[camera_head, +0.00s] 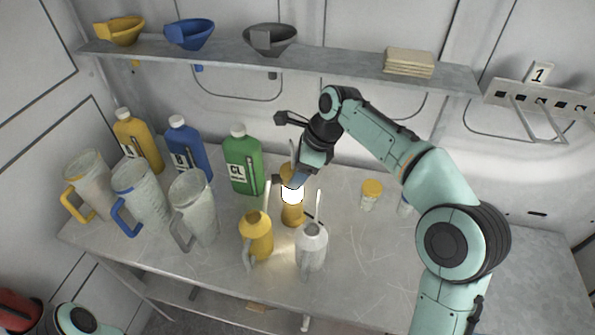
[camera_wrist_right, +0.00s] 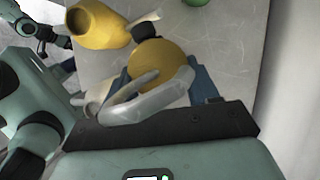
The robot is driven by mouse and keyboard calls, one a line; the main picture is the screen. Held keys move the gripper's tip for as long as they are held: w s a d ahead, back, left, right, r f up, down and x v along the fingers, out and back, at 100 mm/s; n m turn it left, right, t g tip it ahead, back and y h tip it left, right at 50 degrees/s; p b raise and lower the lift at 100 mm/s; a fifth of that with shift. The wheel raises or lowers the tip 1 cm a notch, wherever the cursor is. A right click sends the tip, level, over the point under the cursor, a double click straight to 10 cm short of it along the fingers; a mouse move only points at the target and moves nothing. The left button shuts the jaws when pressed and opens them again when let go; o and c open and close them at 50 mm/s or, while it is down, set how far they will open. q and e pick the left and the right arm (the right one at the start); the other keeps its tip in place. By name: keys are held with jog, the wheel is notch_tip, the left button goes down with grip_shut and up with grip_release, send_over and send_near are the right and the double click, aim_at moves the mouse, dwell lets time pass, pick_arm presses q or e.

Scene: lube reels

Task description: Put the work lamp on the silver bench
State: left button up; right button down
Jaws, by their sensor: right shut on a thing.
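The work lamp (camera_head: 292,211) is an orange-yellow cylinder with a glowing white band, upright over the middle of the silver metal bench (camera_head: 345,255). I cannot tell whether its base touches the top. My right gripper (camera_head: 297,178) is shut on the lamp's upper part from above. In the right wrist view the lamp's round yellow end (camera_wrist_right: 165,62) and a grey hook lie between the blue finger pads (camera_wrist_right: 204,88). My left gripper (camera_wrist_right: 42,36) seems to show, small, at the top left of the right wrist view; its jaws are unclear.
A yellow oil can (camera_head: 256,238) and a silver oil can (camera_head: 312,247) stand close in front of the lamp. A green bottle (camera_head: 243,163) is left of it, with blue and yellow bottles and several jugs further left. A yellow-lidded jar (camera_head: 370,196) stands right. A shelf (camera_head: 330,61) hangs behind.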

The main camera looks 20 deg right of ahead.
pick_arm(q)
jog(key=shift+w, duration=0.15)
pick_arm(e)
jog(key=shift+w+r, duration=0.15)
jog(key=shift+c, duration=1.4)
grip_release()
jog(key=shift+f, duration=0.2)
jog(key=shift+r, duration=0.25)
pick_arm(q)
jog(key=w+r+p, duration=0.3)
jog(key=r, duration=0.1)
jog(key=shift+w, duration=0.3)
pick_arm(e)
jog(key=v, duration=1.1)
jog(key=shift+d+r, duration=0.2)
jog(key=shift+r, duration=0.15)
